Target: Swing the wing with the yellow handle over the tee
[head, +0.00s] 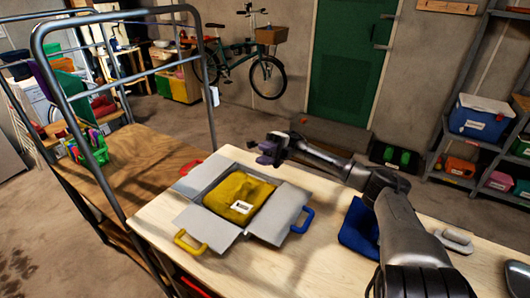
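A grey folding board lies open on the pale wooden table, with a folded yellow tee (238,197) with a white label on its middle panel. The wing with the yellow handle (207,229) lies flat at the near side, and its yellow handle (189,243) points to the lower left. Another wing (277,213) with a blue handle (303,220) lies at the right. A wing (198,180) with a red handle (191,167) lies at the far left. My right gripper (266,153) is above the table's far side, beyond the tee, apart from the board. Its finger gap is unclear. My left gripper is out of view.
A blue folded cloth (359,229) lies on the table (268,268) right of the board, partly behind my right arm. A white-handled object (455,239) lies farther right. A metal rack frame (47,60) rises at the left. The near table area is bare.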

